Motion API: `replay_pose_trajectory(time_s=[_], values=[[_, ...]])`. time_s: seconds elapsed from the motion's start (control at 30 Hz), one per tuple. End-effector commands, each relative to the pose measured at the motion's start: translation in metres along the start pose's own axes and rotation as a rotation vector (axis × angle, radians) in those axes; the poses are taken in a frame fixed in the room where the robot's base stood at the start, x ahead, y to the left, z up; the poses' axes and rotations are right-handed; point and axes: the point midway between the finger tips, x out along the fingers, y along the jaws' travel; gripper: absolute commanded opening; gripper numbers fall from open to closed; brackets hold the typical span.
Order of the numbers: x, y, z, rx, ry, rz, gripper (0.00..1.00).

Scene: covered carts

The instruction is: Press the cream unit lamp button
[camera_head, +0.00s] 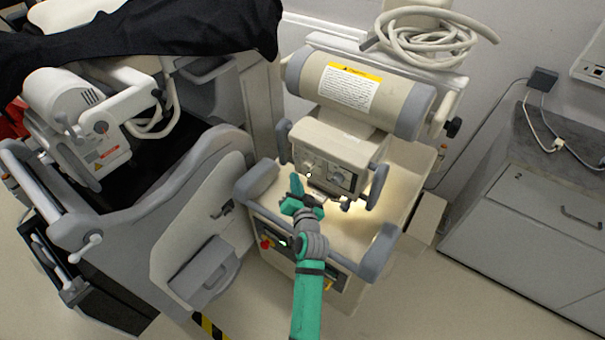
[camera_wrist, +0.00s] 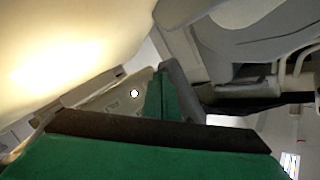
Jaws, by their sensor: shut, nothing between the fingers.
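The cream unit (camera_head: 340,146) stands in the middle of the head view, with a front panel of knobs under a large cylinder. A small round white spot, apparently the lamp button (camera_head: 309,175), shows on the lower left of that panel. It also shows as a bright white disc in the wrist view (camera_wrist: 134,93), just left of the green finger. My gripper (camera_head: 296,184) is shut and empty, with its tip just left of and slightly below the spot in the head view. I cannot tell whether it touches the panel. Warm light falls on the unit's cream deck (camera_head: 402,185).
A grey cart (camera_head: 205,190) partly under a black cover (camera_head: 170,30) stands close on the left. Grey corner bumpers (camera_head: 380,252) edge the cream unit. A red knob (camera_head: 266,244) sits on its lower front. A cabinet (camera_head: 530,220) stands at the right, with floor between.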

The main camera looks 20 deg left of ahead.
Motion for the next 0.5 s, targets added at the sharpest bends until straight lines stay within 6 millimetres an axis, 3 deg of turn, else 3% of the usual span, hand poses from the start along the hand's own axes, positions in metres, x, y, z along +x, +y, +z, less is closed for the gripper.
replay_pose_trajectory(time_s=[0.5], values=[[-0.0061,-0.0044,0.0048,0.000,-0.001,0.000,0.00]])
